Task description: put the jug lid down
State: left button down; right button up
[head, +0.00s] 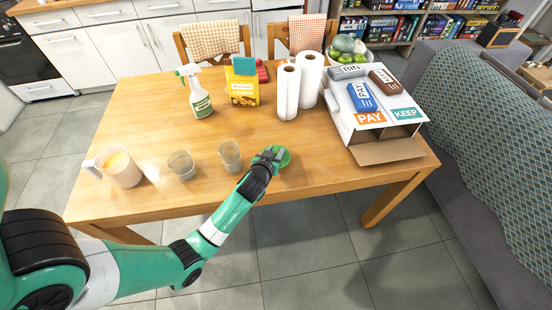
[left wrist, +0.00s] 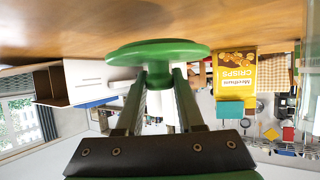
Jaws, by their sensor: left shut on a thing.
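The round green jug lid (head: 285,158) is at the front edge side of the wooden table, right of the glasses. In the left wrist view the lid (left wrist: 158,51) shows flat and large, its knob between my fingers. My left gripper (head: 272,153) is shut on that knob, and its fingers also show in the left wrist view (left wrist: 158,78). The lid is close to the tabletop; I cannot tell whether it touches. The white jug (head: 121,170) stands uncovered at the table's left, with yellow liquid inside. My right gripper is not in view.
Two glasses (head: 181,165) (head: 230,156) stand between jug and lid. A spray bottle (head: 196,92), yellow crisps box (head: 243,86) and paper rolls (head: 288,92) stand further back. A PAY/KEEP box (head: 370,140) is at the right. The table (head: 240,122) is clear behind the lid.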

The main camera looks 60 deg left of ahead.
pick_arm(q)
notch_tip(320, 180, down, 4)
jog(key=shift+w+r+b, duration=0.15)
jog(key=shift+r+b, duration=0.05)
jog(key=shift+b, duration=0.6)
jog(key=shift+r, duration=0.1)
jog(key=shift+f, duration=0.25)
jog(key=c, duration=0.5)
grip_release()
jog(key=shift+r, duration=0.1)
